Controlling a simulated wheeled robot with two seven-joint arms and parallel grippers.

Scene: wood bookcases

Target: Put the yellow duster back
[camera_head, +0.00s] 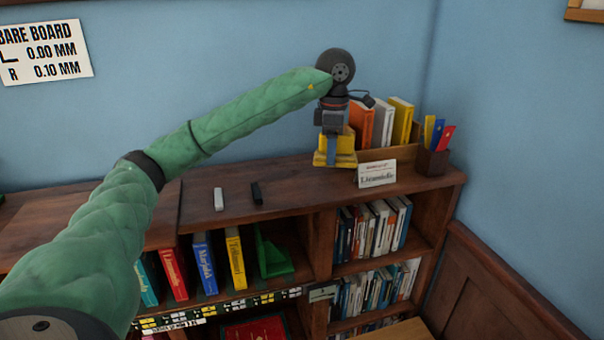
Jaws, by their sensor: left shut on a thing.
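My left arm reaches in from the left, and its gripper (332,151) points down over the back of the bookcase top. It is shut on a yellow, blocky thing (347,160), which I take to be the yellow duster. The gripper covers the middle of it. Its lower part is at or very near the wooden top, and I cannot tell whether it touches. It is left of and behind a white card sign (377,174). My right gripper is not in view.
Orange, grey and yellow books (399,122) stand close behind and right, beside a dark holder (432,162) with coloured items. A white bar (218,199) and a black bar (257,193) lie left on the bookcase top (300,185). Books and a green bookend (272,257) fill shelves below.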

